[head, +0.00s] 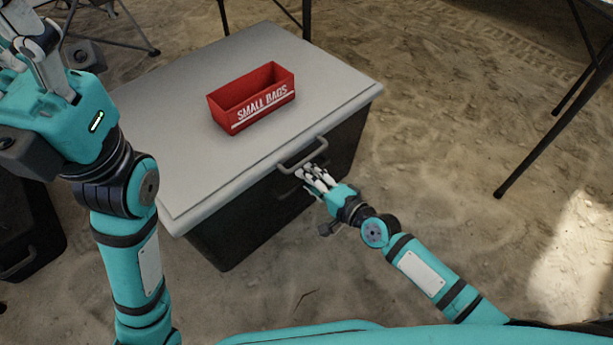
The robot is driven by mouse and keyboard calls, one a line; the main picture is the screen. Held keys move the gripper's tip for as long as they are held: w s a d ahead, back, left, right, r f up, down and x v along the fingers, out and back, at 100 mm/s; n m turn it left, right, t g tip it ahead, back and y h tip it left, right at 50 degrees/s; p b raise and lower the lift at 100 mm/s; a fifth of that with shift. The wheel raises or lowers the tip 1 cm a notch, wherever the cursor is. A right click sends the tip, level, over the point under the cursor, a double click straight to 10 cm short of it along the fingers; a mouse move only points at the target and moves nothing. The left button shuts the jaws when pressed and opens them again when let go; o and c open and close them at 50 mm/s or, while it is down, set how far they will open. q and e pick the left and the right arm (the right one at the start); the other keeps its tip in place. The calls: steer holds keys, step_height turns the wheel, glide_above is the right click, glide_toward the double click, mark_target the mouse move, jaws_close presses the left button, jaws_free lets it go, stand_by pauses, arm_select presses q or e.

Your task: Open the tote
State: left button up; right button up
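The tote (245,218) is a dark box with a light grey lid (180,130), and it stands on the sandy ground with the lid closed. A grey handle (302,157) sticks out from the lid's front edge. My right gripper (312,172) is at the front of the tote, with its fingers just below the handle. I cannot tell whether the fingers touch the handle or how far apart they are. My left gripper (42,35) is raised at the upper left, clear of the tote. Its fingertips are partly cut off by the picture edge.
A red open bin (253,98) marked "SMALL BAGS" sits on top of the lid. Thin dark table legs (549,139) stand at the right, with more behind the tote. Another dark case (25,235) lies at the far left. Open sand lies to the right of the tote.

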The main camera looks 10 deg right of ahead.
steer(key=v, duration=1)
steer(key=shift+s+d, duration=0.15)
steer(key=shift+s, duration=0.1)
